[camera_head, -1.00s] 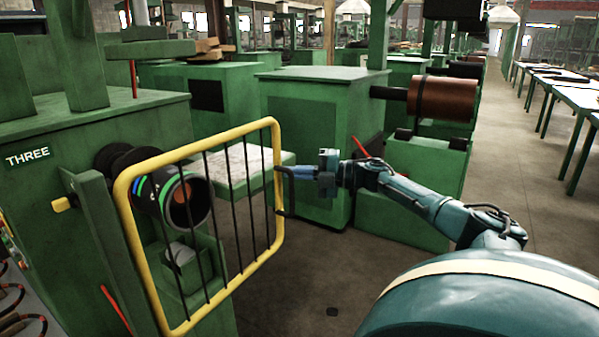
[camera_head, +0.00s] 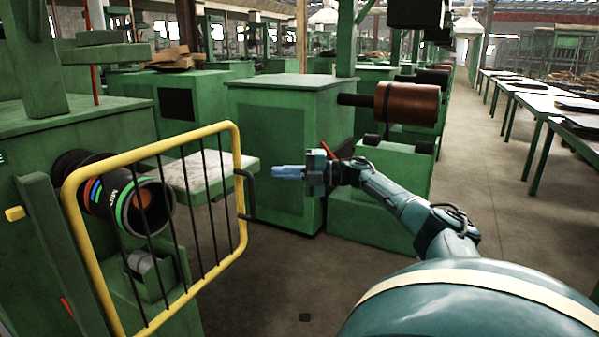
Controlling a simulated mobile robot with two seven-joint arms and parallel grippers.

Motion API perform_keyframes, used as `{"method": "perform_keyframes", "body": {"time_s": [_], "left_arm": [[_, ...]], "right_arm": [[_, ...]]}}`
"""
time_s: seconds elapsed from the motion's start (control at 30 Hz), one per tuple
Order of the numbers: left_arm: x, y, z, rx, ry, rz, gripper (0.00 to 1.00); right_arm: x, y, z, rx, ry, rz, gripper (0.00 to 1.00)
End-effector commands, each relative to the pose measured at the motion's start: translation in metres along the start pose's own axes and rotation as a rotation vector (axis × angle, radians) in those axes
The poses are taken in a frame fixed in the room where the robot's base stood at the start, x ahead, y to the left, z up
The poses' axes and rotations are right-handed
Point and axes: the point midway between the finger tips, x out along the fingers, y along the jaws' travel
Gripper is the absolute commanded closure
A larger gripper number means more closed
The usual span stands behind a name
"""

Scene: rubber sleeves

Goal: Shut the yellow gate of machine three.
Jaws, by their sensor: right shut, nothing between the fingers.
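The yellow gate (camera_head: 160,150) has a yellow tube frame with thin black bars. Its left edge is beside a green post (camera_head: 45,235) of machine three (camera_head: 85,125), and its free edge with a dark handle (camera_head: 250,195) points right. Through the bars I see a black spindle (camera_head: 125,195) with coloured rings. I cannot tell whether the gate touches a latch. My right gripper (camera_head: 276,172) is shut and empty, its pale blue fingers pointing left at the handle with a small gap between. My left gripper is not in view.
A yellow knob (camera_head: 14,213) sticks out by the post. A green cabinet (camera_head: 275,150) stands behind my right gripper. A copper-coloured roller (camera_head: 408,104) is to its right. White tables (camera_head: 560,100) line the right side.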

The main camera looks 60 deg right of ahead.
Motion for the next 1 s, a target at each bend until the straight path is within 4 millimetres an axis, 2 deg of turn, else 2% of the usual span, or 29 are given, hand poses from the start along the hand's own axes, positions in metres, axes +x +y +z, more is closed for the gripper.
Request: {"method": "perform_keyframes", "body": {"time_s": [0.2,0.5,1.0], "left_arm": [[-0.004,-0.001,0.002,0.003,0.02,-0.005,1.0],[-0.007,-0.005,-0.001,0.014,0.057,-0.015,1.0],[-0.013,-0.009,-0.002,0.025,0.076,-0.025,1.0]], "right_arm": [[-0.013,0.0,0.018,-0.002,-0.004,0.004,1.0],[-0.024,-0.001,0.033,-0.006,-0.006,0.003,1.0],[-0.031,-0.001,0.039,0.0,0.001,-0.002,1.0]]}}
